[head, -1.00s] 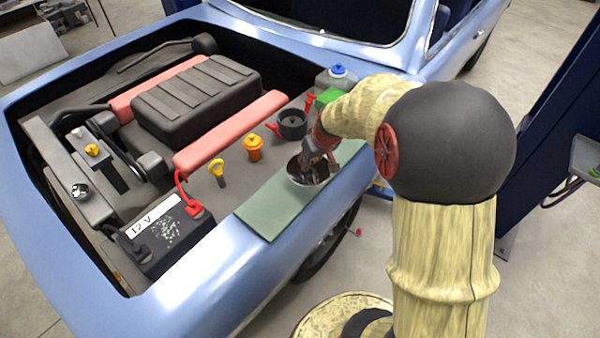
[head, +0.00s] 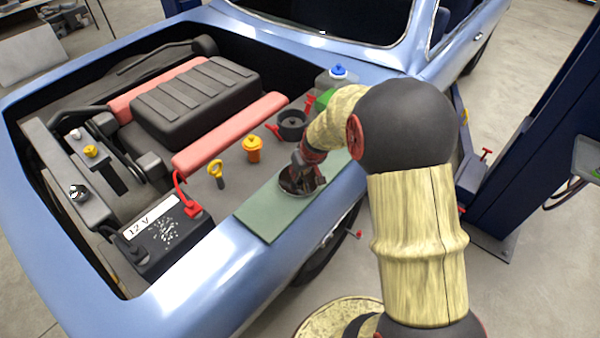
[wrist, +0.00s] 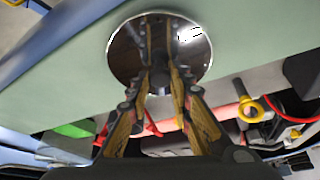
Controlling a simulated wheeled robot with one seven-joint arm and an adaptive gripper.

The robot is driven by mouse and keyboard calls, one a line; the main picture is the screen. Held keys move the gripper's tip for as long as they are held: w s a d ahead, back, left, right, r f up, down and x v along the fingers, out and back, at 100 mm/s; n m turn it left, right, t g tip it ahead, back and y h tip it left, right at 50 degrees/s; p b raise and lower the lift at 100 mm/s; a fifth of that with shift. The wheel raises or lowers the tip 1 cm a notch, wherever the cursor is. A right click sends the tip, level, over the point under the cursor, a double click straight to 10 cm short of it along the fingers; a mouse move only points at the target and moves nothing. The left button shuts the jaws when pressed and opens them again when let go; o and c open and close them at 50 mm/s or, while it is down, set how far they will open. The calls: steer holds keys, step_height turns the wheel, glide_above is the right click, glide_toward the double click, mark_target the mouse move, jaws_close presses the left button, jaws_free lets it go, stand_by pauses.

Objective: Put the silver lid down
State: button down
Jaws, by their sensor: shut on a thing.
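The silver lid (wrist: 197,62) is a round, shiny, mirror-like disc. In the wrist view it lies against the green mat (wrist: 70,55), with my gripper (wrist: 160,75) over its centre. My gripper is shut on a part at the lid's middle, which the fingers mostly hide. In the head view the lid (head: 288,186) shows as a dark and bright rim under my gripper (head: 302,180), over the middle of the green mat (head: 265,215) on the car's fender. I cannot tell whether the lid touches the mat or hovers just above it.
The open engine bay lies left of the mat, with a yellow dipstick ring (head: 216,168), an orange cap (head: 253,148), a black open neck (head: 292,124) and a 12 V battery (head: 165,238). A blue-capped tank (head: 338,72) stands behind. The mat's near end is bare.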

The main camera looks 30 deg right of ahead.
steer(key=shift+f, duration=0.15)
steer(key=c, duration=1.6)
jaws_free()
steer(key=shift+c, duration=0.2)
steer(key=shift+o, duration=0.3)
steer(key=shift+r, duration=0.25)
steer(key=p+v, duration=0.2)
steer(key=v, duration=1)
steer(key=s+a+r, duration=0.9)
steer(key=a+r, duration=0.2)
steer(key=r, duration=0.1)
steer(key=s+a+r, duration=0.2)
steer(key=s, duration=0.4)
steer(key=s+a+r, duration=0.1)
steer(key=s+a, duration=0.2)
steer(key=s, duration=0.4)
steer(key=shift+s+r+n+t, duration=0.15)
steer(key=shift+r+n+t, duration=0.25)
